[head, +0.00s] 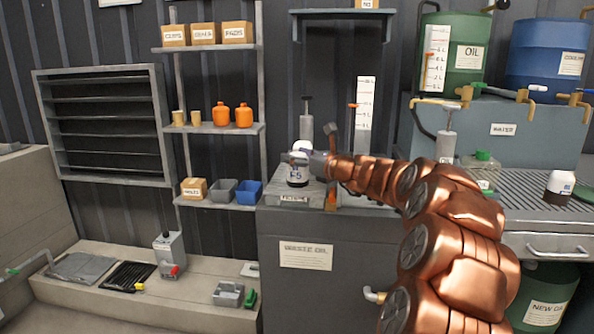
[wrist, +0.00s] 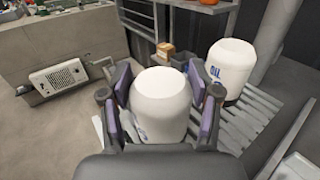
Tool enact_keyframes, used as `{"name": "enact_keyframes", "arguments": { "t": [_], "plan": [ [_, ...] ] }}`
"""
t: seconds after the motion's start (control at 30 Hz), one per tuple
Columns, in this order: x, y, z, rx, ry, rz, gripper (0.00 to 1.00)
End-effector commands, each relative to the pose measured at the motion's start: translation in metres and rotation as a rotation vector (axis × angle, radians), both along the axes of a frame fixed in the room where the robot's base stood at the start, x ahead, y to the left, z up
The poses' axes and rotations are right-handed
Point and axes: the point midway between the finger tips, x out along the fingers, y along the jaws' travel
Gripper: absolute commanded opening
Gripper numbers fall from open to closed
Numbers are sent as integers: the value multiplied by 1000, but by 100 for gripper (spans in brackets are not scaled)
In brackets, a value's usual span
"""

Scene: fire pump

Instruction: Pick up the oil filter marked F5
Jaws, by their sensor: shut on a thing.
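The oil filter marked F5 (head: 297,174), with a pale body, dark base and "F5" label, is upright at the bench corner, just above the plate labelled for filters (head: 293,198). I cannot tell whether it still touches the surface there. My gripper (head: 308,157) reaches it from the right at its upper part. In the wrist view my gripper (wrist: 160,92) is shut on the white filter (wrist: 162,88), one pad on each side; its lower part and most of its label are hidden.
In the wrist view another white container marked "OIL" (wrist: 231,66) stands close right of the held filter, over a slatted surface (wrist: 252,118). A measuring scale (head: 365,103) stands behind my arm. A shelf (head: 222,128) with orange bottles (head: 243,115) is to the left.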

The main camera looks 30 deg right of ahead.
Motion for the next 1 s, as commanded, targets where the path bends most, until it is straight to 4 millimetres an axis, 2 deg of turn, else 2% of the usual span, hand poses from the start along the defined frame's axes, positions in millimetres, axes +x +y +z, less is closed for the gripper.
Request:
{"name": "enact_keyframes", "arguments": {
  "t": [0.03,0.2,0.47,0.83,1.0],
  "plan": [
    [0,0,0,0,0,0,32],
    [0,0,0,1,0,0,17],
    [0,0,2,0,0,0,17],
    [0,1,38,0,-1,2,17],
    [-16,-1,38,2,0,-1,17]
  ]
}}
